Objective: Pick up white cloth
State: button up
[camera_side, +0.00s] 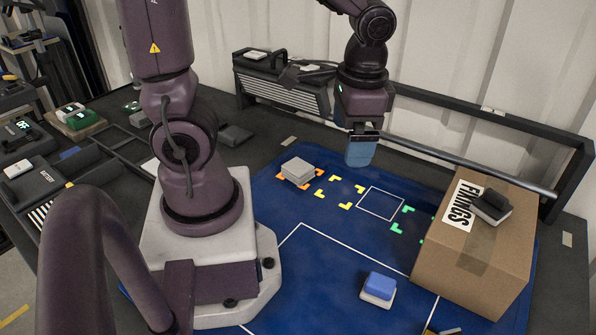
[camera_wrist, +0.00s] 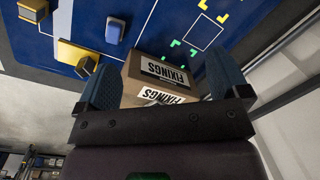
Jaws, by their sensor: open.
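No thing is plainly a cloth. The nearest match is a flat, pale grey-white pad (camera_side: 298,170) lying on orange corner marks on the blue mat, left of my gripper in the side view. It does not show in the wrist view. My gripper (camera_side: 361,152) hangs above the mat's back part, to the right of the pad and apart from it. In the wrist view my gripper (camera_wrist: 160,85) has its two blue fingers wide apart, with nothing held between them.
A cardboard box (camera_side: 470,255) marked FIXINGS stands at the right, with a dark-topped grey block (camera_side: 491,205) on it. A blue-topped white block (camera_side: 378,287) sits on the blue mat (camera_side: 330,270) in front. A dark rail runs behind. The mat's middle is clear.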

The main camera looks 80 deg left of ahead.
jog(key=w+a+f+m+g+y, duration=0.2)
jog(key=a+f+g, duration=0.15)
jog(key=f, duration=0.45)
jog(key=m+g+y, duration=0.5)
jog(key=m+y, duration=0.1)
jog(key=y, duration=0.1)
send_near(306, 171)
jog(key=s+d, duration=0.2)
jog(key=d, duration=0.1)
jog(key=shift+d+r, duration=0.2)
jog(key=shift+d, duration=0.05)
jog(key=shift+w+a+r+m+t+y, duration=0.2)
jog(key=shift+w+a+m+t, duration=0.1)
jog(key=shift+w+a+m, duration=0.15)
jog(key=shift+w+a+r+m+t+y, duration=0.1)
jog(key=shift+w+a+m+t+y, duration=0.2)
jog(key=shift+w+a, duration=0.2)
jog(key=x, duration=0.6)
jog(key=shift+s+a+f, duration=0.1)
jog(key=shift+s+a, duration=0.05)
jog(key=shift+s, duration=0.05)
jog(key=shift+x, duration=3.1)
jog(key=shift+w+f, duration=0.15)
jog(key=shift+f, duration=0.05)
jog(key=c, duration=1)
